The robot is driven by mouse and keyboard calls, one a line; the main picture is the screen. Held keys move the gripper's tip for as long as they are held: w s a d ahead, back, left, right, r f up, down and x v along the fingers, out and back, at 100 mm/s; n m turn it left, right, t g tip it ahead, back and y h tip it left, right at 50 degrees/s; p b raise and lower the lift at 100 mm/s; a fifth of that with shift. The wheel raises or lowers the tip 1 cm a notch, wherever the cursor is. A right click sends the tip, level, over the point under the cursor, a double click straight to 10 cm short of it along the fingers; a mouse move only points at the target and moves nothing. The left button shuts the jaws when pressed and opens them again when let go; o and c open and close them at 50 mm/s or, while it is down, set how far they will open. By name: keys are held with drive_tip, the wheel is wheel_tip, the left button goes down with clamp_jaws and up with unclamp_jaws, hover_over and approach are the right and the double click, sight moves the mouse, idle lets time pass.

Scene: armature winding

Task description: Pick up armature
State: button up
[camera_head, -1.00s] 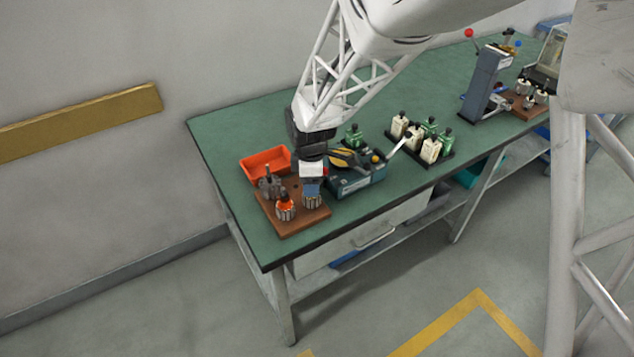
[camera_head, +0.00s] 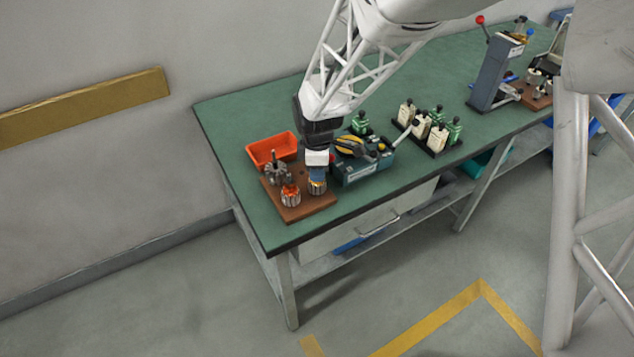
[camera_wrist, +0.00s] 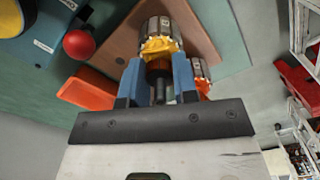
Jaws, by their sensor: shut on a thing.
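An armature with a ribbed steel core and yellow winding (camera_wrist: 160,35) stands at the right of the brown wooden board (camera_head: 297,212); it also shows in the head view (camera_head: 317,187). My gripper (camera_wrist: 158,82) has blue fingers on both sides of its shaft end and is shut on it. In the head view my gripper (camera_head: 317,174) comes down from above and hides the armature's top. The armature appears still at the board; any gap beneath it cannot be told. A second armature with orange-red winding (camera_head: 291,195) stands close beside it, partly hidden in the wrist view (camera_wrist: 199,71).
A grey part with a shaft (camera_head: 276,170) is behind on the board. An orange tray (camera_head: 270,148) lies at the back left. A rack of white and green bottles (camera_head: 428,130) is farther right.

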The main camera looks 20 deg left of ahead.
clamp_jaws()
drive_tip(key=shift+r, duration=0.15)
drive_tip(key=shift+r, duration=0.75)
wheel_tip(320, 180, up, 2)
drive_tip(key=shift+s, duration=0.1)
drive_tip(key=s+d+r, duration=0.1)
drive_tip(key=s+d, duration=0.7)
drive_tip(key=s, duration=0.5)
drive_tip(key=shift+s+d+r, duration=0.15)
drive_tip(key=shift+s+d, duration=0.05)
drive_tip(key=shift+d, duration=0.05)
